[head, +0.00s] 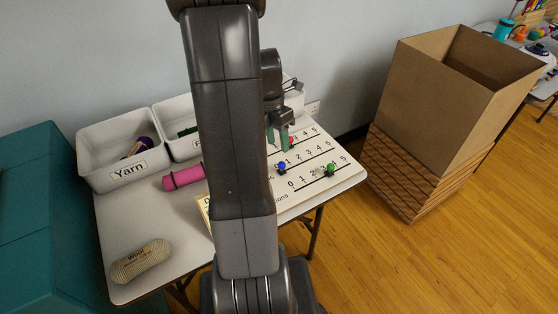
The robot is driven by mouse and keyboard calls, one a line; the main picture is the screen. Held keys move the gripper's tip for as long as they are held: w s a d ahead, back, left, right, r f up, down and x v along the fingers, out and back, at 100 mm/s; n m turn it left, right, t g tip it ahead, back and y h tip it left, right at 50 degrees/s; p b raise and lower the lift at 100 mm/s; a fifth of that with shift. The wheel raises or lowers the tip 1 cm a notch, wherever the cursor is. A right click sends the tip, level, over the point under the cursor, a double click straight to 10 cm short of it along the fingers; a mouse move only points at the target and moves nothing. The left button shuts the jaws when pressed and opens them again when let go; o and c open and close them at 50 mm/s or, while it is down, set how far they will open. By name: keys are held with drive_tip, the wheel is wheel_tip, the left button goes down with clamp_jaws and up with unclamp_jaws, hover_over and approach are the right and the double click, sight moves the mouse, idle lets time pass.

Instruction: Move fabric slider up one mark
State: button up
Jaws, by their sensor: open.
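A white slider board (310,195) lies on the table, with three numbered rows marked up to 5. A red knob (291,140) is in the far row, just left of the 3 and partly behind my gripper. A blue knob (281,165) is near the low end of the middle row. A green knob (331,168) is towards the high end of the near row. My arm hides most row names, so I cannot tell which knob is the fabric one. My gripper (277,138) is open, its green fingers over the far row beside the red knob; contact is unclear.
A Yarn bin (103,175) and a second white bin (186,148) stand at the back left. A pink roll (183,178) and a beige wool bundle (141,262) lie on the table (130,215). A large cardboard box (420,100) stands on a crate (400,180) at right.

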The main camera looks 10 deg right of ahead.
sight(281, 162)
drive_tip(key=f, duration=0.5)
drive_tip(key=s+f, duration=0.1)
drive_tip(key=f, duration=0.1)
drive_tip(key=shift+s+d+f, duration=0.1)
drive_tip(key=shift+d+f, duration=0.15)
drive_tip(key=shift+d, duration=0.15)
clamp_jaws()
